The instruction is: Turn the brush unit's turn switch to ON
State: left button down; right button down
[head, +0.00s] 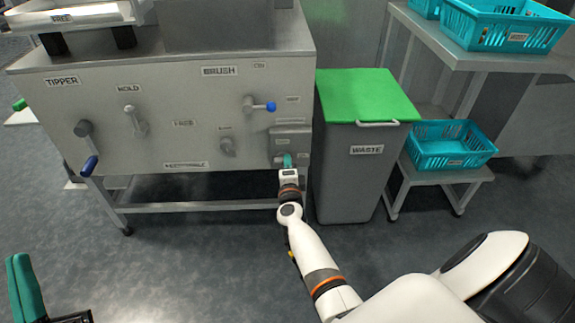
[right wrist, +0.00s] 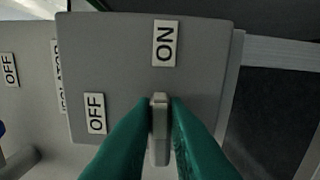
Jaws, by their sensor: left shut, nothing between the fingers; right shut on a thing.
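The turn switch (right wrist: 160,130) is a light grey bar handle on a grey switch box (right wrist: 215,40). The box also shows in the head view (head: 301,134), at the lower right of the machine front. In the right wrist view the handle stands upright in the picture, its upper end toward the ON label (right wrist: 165,43). The OFF label (right wrist: 95,113) is to the left of the handle. My right gripper (right wrist: 160,115) is shut on the handle, a green finger on each side; it also shows in the head view (head: 287,160). My left gripper (head: 25,285) is shut and empty at the lower left.
The steel machine front (head: 210,110) carries other controls, including a blue-tipped lever (head: 262,106). A waste bin (head: 350,170) with a green lid stands just right of the switch box. Turquoise crates (head: 445,147) are further right. The floor in front is clear.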

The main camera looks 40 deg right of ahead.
pick_arm(q)
jog(key=shift+s+r, duration=0.3)
pick_arm(e)
jog(key=shift+f+m, duration=0.2)
jog(key=shift+m, duration=0.2)
jog(key=c, duration=1.4)
grip_release()
jog(key=shift+r, duration=0.1)
jog(key=shift+c, duration=0.2)
pick_arm(q)
jog(key=shift+h, duration=0.3)
